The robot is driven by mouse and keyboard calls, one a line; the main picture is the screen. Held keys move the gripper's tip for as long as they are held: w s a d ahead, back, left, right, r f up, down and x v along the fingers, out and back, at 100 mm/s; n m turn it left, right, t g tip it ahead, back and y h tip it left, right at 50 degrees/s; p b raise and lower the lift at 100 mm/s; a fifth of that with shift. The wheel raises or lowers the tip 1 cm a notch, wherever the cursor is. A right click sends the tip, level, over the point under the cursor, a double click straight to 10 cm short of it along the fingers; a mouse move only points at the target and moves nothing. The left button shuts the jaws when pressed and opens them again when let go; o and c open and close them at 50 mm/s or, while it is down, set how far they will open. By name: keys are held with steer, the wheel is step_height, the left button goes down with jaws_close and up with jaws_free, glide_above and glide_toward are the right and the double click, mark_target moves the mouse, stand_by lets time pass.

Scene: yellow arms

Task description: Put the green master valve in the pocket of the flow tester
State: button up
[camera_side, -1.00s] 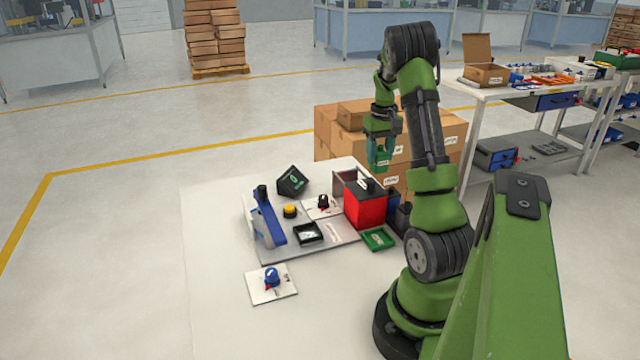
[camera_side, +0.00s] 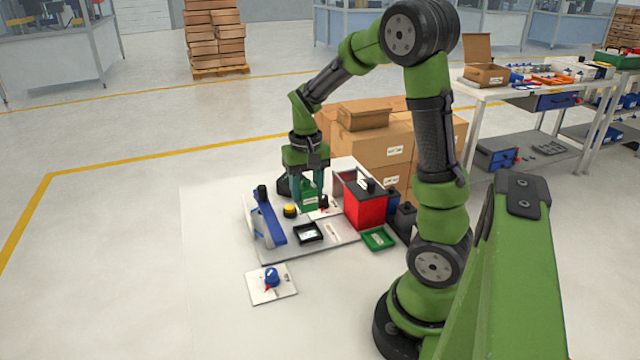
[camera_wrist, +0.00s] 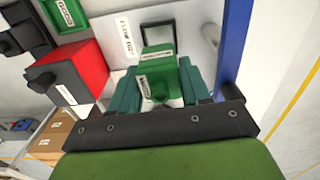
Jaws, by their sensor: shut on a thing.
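My gripper (camera_side: 311,188) is shut on the green master valve (camera_side: 310,197), a green block with a white label. In the wrist view the valve (camera_wrist: 157,72) sits between the two teal fingers. It is held above the flow tester (camera_side: 336,231), a grey plate with a blue lever (camera_side: 268,219). The pocket (camera_side: 308,233) is a black-framed square with a light inside, on the tester's near side. In the wrist view the pocket (camera_wrist: 147,32) shows just past the valve, partly hidden by it. In the side view the valve is behind the pocket and apart from it.
A red box with a black top (camera_side: 365,207) stands right of the valve. A green tray (camera_side: 379,239) lies by the plate's right edge. A yellow button (camera_side: 290,210) is near the lever. A white card with a blue knob (camera_side: 271,278) lies in front.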

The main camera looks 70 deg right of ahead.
mark_target(306, 180)
steer(key=shift+f, duration=3.95)
steer(key=shift+f, duration=0.15)
steer(key=o, duration=1.1)
step_height(306, 180, up, 12)
steer(key=shift+r, duration=0.1)
steer(key=s+a+r+n+t+y, duration=0.1)
steer(key=s+a+r+n+t, duration=0.1)
steer(key=a, duration=0.7)
steer(key=s+a+r+n+t+y, duration=0.1)
steer(key=s+a+r+t, duration=0.3)
steer(key=a, duration=0.6)
step_height(306, 180, up, 2)
steer(key=shift+s+a+r+n+t, duration=0.1)
steer(key=shift+s+a+n+t, duration=0.25)
steer(key=shift+n+t, duration=0.35)
